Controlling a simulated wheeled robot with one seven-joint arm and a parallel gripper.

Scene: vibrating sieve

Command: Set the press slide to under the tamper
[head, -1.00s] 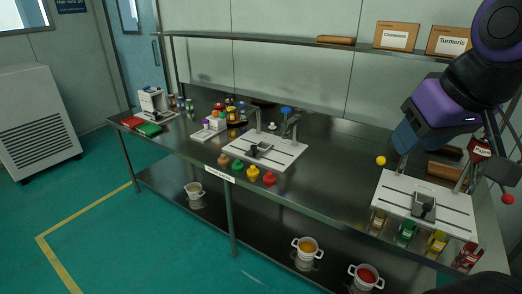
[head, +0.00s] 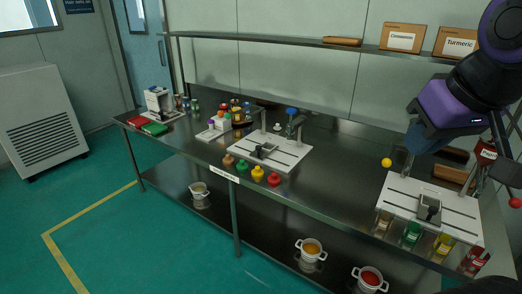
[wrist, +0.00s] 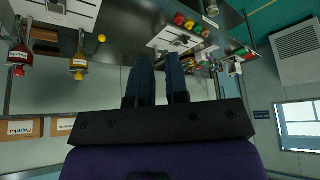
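Two white slotted plates stand on the steel bench. The middle plate (head: 290,155) carries a grey slide (head: 259,154) with a black handle, with upright posts at its back edge. The right plate (head: 395,194) carries a similar grey slide (head: 424,213) with a black handle, near its middle. I cannot tell which is the press slide, and no tamper is clearly recognisable. My gripper (head: 420,148) is in the air above the back of the right plate, touching nothing visible. In the wrist view, its two dark fingers (wrist: 160,60) stand apart with an empty gap between them.
A shelf (head: 300,40) runs overhead. The bench between the plates is clear.

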